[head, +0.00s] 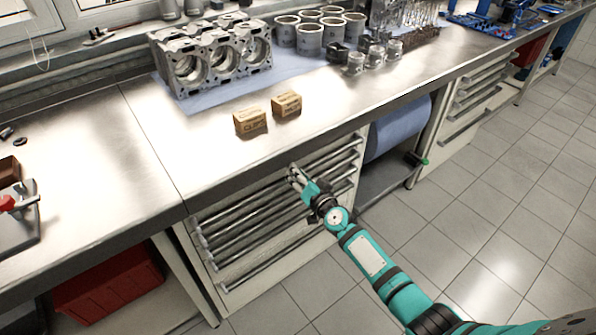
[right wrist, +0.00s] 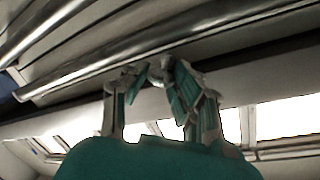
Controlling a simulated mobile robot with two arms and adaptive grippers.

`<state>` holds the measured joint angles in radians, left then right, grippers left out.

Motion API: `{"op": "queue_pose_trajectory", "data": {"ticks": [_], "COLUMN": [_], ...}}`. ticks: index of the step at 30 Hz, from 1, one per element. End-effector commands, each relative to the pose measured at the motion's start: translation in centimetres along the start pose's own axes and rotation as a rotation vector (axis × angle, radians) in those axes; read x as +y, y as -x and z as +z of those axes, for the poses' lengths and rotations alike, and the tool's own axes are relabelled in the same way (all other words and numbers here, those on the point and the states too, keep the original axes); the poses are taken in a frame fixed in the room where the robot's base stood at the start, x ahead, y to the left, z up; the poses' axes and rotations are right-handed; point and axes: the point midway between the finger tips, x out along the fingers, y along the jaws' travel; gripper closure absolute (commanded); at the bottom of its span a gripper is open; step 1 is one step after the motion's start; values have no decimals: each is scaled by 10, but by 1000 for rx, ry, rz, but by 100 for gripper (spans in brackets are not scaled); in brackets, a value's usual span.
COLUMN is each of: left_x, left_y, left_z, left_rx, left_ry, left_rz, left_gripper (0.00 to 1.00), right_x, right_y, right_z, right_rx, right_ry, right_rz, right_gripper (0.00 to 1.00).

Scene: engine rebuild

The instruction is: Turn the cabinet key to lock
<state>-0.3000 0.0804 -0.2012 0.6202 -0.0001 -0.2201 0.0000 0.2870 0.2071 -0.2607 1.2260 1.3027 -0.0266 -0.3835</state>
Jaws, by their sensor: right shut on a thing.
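The drawer cabinet (head: 270,222) stands under the metal workbench, with several long drawer handles across its front. My right gripper (head: 292,172) is at the top of the cabinet front, just under the bench edge. In the right wrist view its fingers (right wrist: 155,80) are closed together on a small light-coloured piece beside a long drawer handle (right wrist: 120,55). This piece is at the place of the cabinet key, but the fingers hide most of it, and I cannot tell its angle. All the drawers look closed. My left gripper is not in view.
The workbench (head: 140,130) overhangs the cabinet. On it are two small cardboard boxes (head: 250,121), an engine block (head: 210,62) and several cylinder liners (head: 309,38). A blue roll (head: 398,128) hangs right of the cabinet. A red bin (head: 108,284) is at lower left. The tiled floor is clear.

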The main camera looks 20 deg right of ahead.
Motion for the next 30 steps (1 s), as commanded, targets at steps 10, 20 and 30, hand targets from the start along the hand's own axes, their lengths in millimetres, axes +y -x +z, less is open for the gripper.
{"op": "queue_pose_trajectory", "data": {"ticks": [10,20,30], "left_x": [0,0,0], "left_y": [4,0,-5], "left_z": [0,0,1], "left_rx": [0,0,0], "left_ry": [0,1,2], "left_rz": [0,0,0], "left_gripper": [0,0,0], "right_x": [2,3,4], "right_y": [0,0,0], "right_z": [0,0,1], "right_rx": [-65,-122,-164], "right_ry": [-323,-616,-826], "right_rz": [0,1,1], "right_gripper": [100,100,100]}}
